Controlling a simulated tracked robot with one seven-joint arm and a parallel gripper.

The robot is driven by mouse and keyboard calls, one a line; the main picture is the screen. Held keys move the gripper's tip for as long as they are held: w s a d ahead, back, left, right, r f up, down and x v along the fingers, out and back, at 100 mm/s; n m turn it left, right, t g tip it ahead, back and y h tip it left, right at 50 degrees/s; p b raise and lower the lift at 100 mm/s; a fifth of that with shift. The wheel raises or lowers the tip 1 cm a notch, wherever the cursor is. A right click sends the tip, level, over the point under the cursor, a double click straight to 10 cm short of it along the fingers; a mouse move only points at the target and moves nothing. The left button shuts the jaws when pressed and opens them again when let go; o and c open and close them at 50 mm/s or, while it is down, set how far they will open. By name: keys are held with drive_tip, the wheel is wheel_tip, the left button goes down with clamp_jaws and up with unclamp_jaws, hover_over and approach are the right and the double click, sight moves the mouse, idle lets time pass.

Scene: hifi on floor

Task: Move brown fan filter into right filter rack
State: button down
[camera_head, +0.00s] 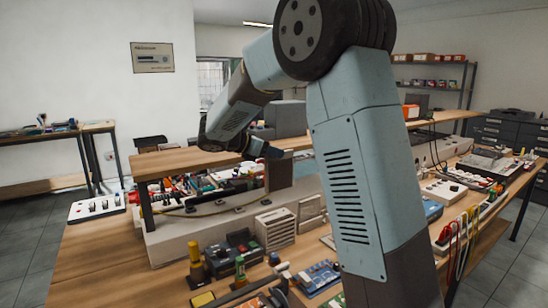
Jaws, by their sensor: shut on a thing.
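My gripper (264,151) is near the middle of the view, at the right part of a raised wooden shelf. It is small and partly hidden by my own arm. A flat brown panel (279,176), which looks like the brown fan filter, is upright just below the gripper. The gripper is shut on it, though the contact itself is hard to see. A white slatted block (275,229) stands on the bench in front, with a second pale slatted piece (310,214) to its right. I cannot tell which thing is the right filter rack.
The wooden shelf (185,162) stands over a long grey base (190,232). Dark devices (232,256), a yellow-and-black part (196,264) and circuit boards (320,276) crowd the front. A white switch strip (97,207) lies at left. The left bench front (110,265) is bare.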

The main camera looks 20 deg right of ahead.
drive_tip(key=shift+r, duration=1.4)
drive_tip(key=shift+s, duration=0.1)
